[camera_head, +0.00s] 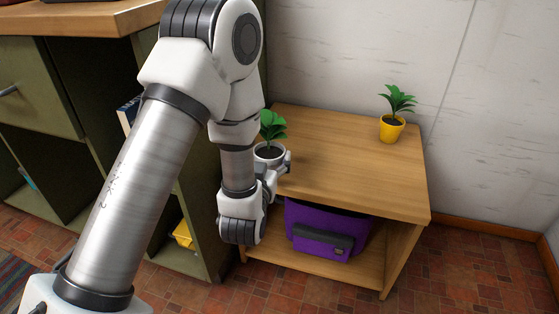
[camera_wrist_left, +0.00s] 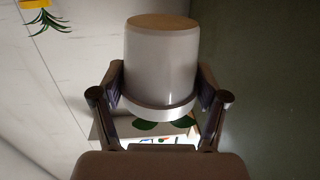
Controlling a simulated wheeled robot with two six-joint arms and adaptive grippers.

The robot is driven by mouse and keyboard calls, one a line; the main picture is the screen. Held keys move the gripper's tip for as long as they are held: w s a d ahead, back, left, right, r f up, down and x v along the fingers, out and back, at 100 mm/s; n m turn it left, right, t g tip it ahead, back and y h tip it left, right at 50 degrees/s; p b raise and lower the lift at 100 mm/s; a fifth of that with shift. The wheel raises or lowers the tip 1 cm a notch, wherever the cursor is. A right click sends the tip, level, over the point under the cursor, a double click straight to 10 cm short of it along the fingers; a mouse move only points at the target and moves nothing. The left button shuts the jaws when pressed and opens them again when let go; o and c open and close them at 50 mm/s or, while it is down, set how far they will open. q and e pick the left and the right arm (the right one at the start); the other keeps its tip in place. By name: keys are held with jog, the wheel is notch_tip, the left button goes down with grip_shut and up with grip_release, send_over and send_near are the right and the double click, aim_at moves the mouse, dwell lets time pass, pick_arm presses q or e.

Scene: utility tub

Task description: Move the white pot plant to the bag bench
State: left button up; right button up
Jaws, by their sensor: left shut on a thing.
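The white pot plant (camera_head: 268,152) has a white pot and green leaves. In the head view it shows over the left end of the bag bench (camera_head: 330,165), partly hidden by my arm. My left gripper (camera_head: 281,166) is shut on the pot. In the left wrist view, which is upside down, the two fingers (camera_wrist_left: 160,90) grip the sides of the white pot (camera_wrist_left: 160,65). The pot's tan underside shows and no bench surface touches it there, so it looks held clear. My right gripper is not in view.
A yellow pot plant (camera_head: 392,125) stands at the bench's back right. A purple bag (camera_head: 318,232) sits on the shelf below. The middle and front of the bench top are clear. A green cabinet (camera_head: 60,110) with a wooden top stands close at the left.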

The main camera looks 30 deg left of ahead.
pick_arm(q)
jog(key=w+a+b, duration=0.1)
jog(key=w+a, duration=0.1)
jog(key=w+a+b, duration=0.1)
jog(key=w+a, duration=0.1)
jog(key=w, duration=0.1)
jog(key=w+a+f, duration=0.1)
jog(key=w+a, duration=0.1)
jog(key=w, duration=0.1)
jog(key=shift+w+b, duration=0.2)
jog(key=shift+b, duration=0.2)
jog(key=f+b, duration=0.1)
jog(key=f, duration=0.1)
jog(key=f+b, duration=0.1)
jog(key=b, duration=0.1)
jog(key=shift+w+a+f, duration=0.15)
jog(key=shift+w+f, duration=0.05)
jog(key=shift+f, duration=0.15)
jog(key=shift+r, duration=0.2)
jog(key=shift+c, duration=0.7)
jog(key=o, duration=1.5)
jog(key=shift+f, duration=0.15)
